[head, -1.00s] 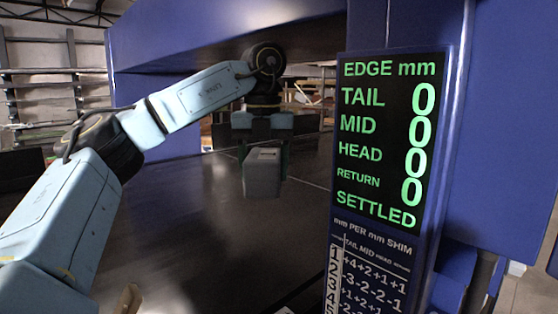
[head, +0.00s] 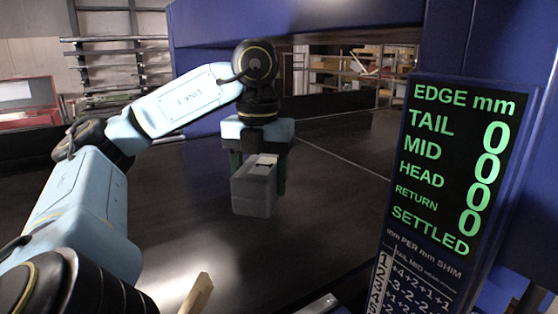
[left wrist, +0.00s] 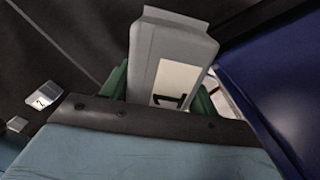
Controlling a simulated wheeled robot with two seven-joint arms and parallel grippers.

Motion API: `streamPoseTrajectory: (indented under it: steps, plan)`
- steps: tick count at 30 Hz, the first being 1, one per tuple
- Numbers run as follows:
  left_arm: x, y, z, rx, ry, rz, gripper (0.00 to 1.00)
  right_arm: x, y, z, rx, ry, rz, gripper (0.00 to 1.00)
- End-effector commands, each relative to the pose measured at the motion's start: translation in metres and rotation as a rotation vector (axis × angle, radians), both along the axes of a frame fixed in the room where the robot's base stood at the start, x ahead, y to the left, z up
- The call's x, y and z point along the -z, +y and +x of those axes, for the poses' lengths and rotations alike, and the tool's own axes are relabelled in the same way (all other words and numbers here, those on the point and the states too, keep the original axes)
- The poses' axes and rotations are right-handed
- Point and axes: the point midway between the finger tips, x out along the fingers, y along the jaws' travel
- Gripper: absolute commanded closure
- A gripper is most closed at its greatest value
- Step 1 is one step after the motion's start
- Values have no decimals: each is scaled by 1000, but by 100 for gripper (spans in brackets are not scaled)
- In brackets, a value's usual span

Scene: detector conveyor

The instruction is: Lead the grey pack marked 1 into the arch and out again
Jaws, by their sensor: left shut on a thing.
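The grey pack (head: 252,193) hangs in my left gripper (head: 259,172) over the dark belt (head: 170,215). The green fingers are shut on its two sides. In the left wrist view the pack (left wrist: 172,45) has a white label with a black 1, and the green fingers (left wrist: 160,90) flank it. Whether its underside touches the belt is unclear. The blue arch (head: 330,22) spans the belt, its beam behind and above my left wrist. The display (head: 450,165) on its right post reads 0 for TAIL, MID, HEAD and RETURN, with SETTLED below. My right gripper is out of view.
A shim table (head: 415,270) is below the display. In the left wrist view, a small block marked 2 (left wrist: 42,97) and another small piece (left wrist: 17,124) lie at the left. A wooden piece (head: 197,294) shows at the bottom edge. The belt left of the pack is clear.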

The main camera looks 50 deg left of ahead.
Motion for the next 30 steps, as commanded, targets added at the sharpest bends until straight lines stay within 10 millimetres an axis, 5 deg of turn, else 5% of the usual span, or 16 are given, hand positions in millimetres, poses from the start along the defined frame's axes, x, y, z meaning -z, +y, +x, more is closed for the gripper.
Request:
streamPoseTrajectory:
  steps: [17,30]
  plan:
    - [0,3,-30,-2,3,1,76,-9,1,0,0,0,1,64]
    - [1,9,-92,-5,-2,1,76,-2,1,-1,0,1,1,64]
